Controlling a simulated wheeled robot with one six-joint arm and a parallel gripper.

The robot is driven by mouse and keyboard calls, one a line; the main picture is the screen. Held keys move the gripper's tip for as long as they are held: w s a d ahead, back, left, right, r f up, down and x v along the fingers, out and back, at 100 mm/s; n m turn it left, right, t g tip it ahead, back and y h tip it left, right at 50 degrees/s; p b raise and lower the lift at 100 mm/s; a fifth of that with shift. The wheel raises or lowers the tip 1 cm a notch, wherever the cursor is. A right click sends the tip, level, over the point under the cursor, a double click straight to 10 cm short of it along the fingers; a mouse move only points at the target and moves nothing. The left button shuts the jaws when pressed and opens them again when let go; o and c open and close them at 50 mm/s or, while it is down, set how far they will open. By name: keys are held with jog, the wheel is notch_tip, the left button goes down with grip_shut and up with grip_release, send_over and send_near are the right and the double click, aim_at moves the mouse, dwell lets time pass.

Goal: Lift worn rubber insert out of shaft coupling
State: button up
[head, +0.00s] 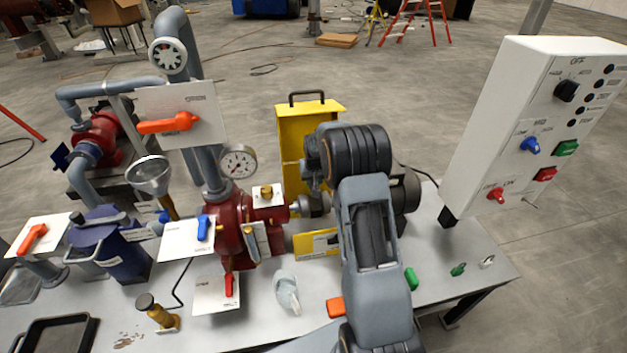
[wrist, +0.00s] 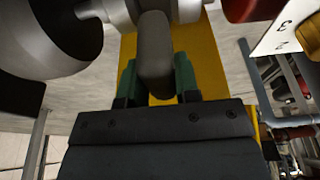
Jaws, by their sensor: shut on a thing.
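My gripper (wrist: 156,78) shows in the wrist view, its green fingers on both sides of a dark grey-brown block, the worn rubber insert (wrist: 155,50). The fingers are shut on it. The insert's far end reaches up between the two light metal hubs of the shaft coupling (wrist: 186,9); I cannot tell whether it is still seated there. In the head view the coupling (head: 312,205) shows partly, between the red pump (head: 240,225) and my arm.
A yellow guard (head: 308,150) with a black handle stands behind the coupling. A dark motor (head: 405,190) is to the right of my arm. A white control box (head: 525,120) rises at the right. Pipes, valves and a gauge (head: 238,162) crowd the left.

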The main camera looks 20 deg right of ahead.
notch_tip(320, 180, up, 4)
jog(key=p, duration=0.3)
jog(key=shift+r, duration=0.15)
jog(key=s+a+b, duration=0.1)
jog(key=s+b, duration=0.1)
jog(key=s, duration=0.6)
jog(key=shift+s+a+r, duration=0.2)
jog(key=shift+s+a, duration=0.2)
